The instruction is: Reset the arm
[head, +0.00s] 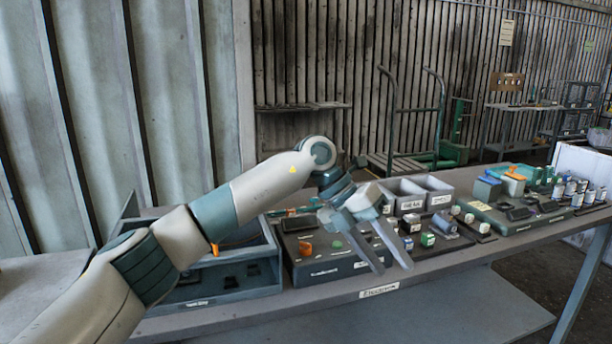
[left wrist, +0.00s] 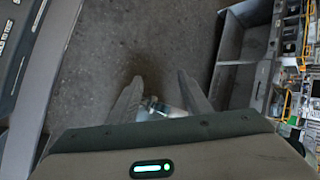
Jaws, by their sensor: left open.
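My left arm comes in from the left in the head view and reaches over the workbench. My left gripper (head: 392,262) is open and empty, its two fingers pointing down and to the right above the front part of the bench. In the left wrist view the gripper (left wrist: 160,95) shows two spread fingers with the grey floor beyond and nothing held between them. My right gripper is in neither view.
The long grey workbench (head: 470,262) carries a blue-grey tray (head: 235,285), a dark parts board (head: 335,268), grey bins (head: 432,186) and a green-grey board (head: 490,215) with small parts. A hand truck (head: 415,160) stands behind. Floor in front is clear.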

